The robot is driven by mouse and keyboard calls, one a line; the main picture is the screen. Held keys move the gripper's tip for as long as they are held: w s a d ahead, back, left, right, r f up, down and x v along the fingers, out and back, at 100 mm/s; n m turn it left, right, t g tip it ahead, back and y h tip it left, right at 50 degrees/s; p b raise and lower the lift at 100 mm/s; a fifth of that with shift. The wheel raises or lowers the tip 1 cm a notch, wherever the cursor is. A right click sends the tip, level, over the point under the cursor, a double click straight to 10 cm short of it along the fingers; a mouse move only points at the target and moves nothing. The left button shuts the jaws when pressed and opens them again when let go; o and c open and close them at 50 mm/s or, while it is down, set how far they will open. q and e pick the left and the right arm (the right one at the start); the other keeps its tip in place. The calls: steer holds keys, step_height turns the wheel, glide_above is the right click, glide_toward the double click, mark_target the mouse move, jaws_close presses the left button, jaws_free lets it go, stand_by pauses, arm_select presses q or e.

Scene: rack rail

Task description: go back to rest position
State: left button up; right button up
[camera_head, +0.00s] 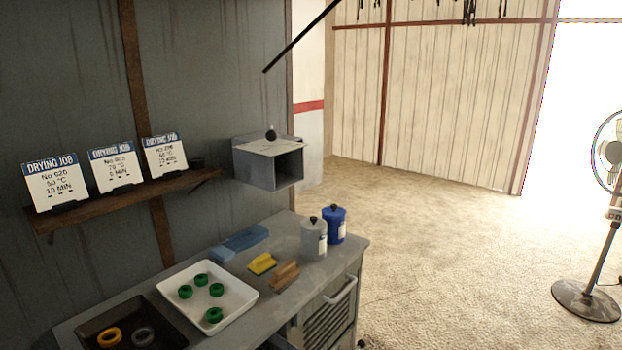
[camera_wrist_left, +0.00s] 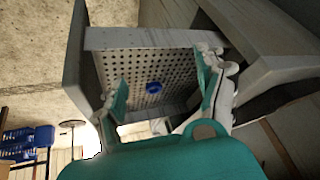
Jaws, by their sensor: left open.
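My left gripper (camera_wrist_left: 160,88) shows only in the left wrist view. Its two teal-padded fingers are spread wide with nothing between them that they touch. Beyond the fingers is a grey box-like frame (camera_wrist_left: 135,38) with a perforated panel inside. Neither of my grippers shows in the head view, and my right gripper is in neither view.
A grey open-fronted box (camera_head: 285,168) is on the wall. Below, a workbench (camera_head: 282,318) carries a white tray (camera_head: 252,296) with several green rings, a dark tray (camera_head: 167,311) with two rings, and two canisters. A shelf (camera_head: 120,204) holds three signs. Floor at right is open, except a fan (camera_head: 596,240).

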arm_select(q)
steer(key=s+f+g, duration=0.3)
steer(key=s, duration=0.3)
step_height(320, 180, down, 31)
steer(key=s+g+b, duration=0.1)
steer(key=s+b, duration=0.1)
steer(key=b, duration=0.3)
steer(key=s+a+f+b, duration=0.1)
steer(key=s+f+b, duration=0.1)
steer(key=s+f, duration=0.6)
steer(key=s+a+f+g+b, duration=0.1)
steer(key=s+f+b, duration=0.1)
steer(key=s+f, duration=0.6)
step_height(320, 180, down, 4)
steer(key=shift+a+f, duration=0.15)
steer(key=shift+a, duration=0.1)
steer(key=shift+s, duration=0.1)
